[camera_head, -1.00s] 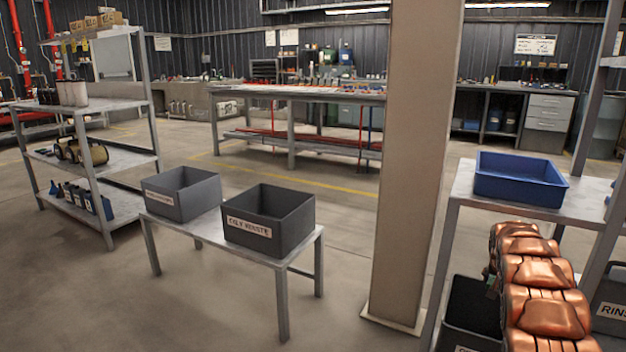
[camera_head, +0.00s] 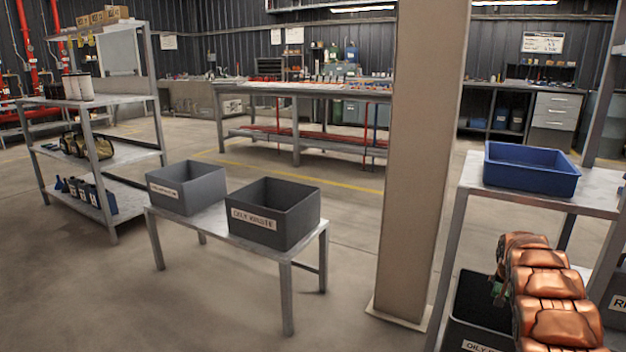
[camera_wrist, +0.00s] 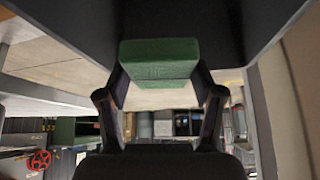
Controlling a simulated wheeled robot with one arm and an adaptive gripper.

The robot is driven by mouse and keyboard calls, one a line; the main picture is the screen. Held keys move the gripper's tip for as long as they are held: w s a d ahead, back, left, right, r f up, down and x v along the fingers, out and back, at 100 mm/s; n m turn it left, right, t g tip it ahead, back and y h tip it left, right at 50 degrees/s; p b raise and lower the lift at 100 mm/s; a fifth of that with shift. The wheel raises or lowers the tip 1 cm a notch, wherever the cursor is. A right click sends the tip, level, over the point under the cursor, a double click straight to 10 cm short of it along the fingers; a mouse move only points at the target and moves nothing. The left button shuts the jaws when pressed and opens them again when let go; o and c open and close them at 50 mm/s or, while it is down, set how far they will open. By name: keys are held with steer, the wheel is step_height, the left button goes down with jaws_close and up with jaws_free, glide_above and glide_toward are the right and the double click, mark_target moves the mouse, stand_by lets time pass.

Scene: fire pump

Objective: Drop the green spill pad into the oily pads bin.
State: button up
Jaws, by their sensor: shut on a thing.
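The green spill pad (camera_wrist: 158,62) is a small green block between the two dark fingers of my gripper (camera_wrist: 160,78) in the wrist view. My gripper is shut on it. In the head view a bit of green shows at my gripper (camera_head: 497,290), mostly hidden by my copper-coloured arm. A dark open bin (camera_head: 474,306) with a label starting "OILY" stands low at the right, directly beside and beneath my gripper in the picture. The rest of its label is hidden by my arm. Dark panels frame the pad in the wrist view; I cannot tell if they are bin walls.
A blue tray (camera_head: 530,183) sits on the grey shelf top above that bin. A beige pillar (camera_head: 420,150) stands to its left. A low table holds a grey bin (camera_head: 184,197) and a dark bin (camera_head: 262,232) labelled like "OILY WASTE". Another labelled bin (camera_head: 617,300) is at the far right.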

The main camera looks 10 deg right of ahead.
steer(key=o, duration=1.2)
steer(key=v, duration=1.2)
steer(key=shift+w, duration=0.1)
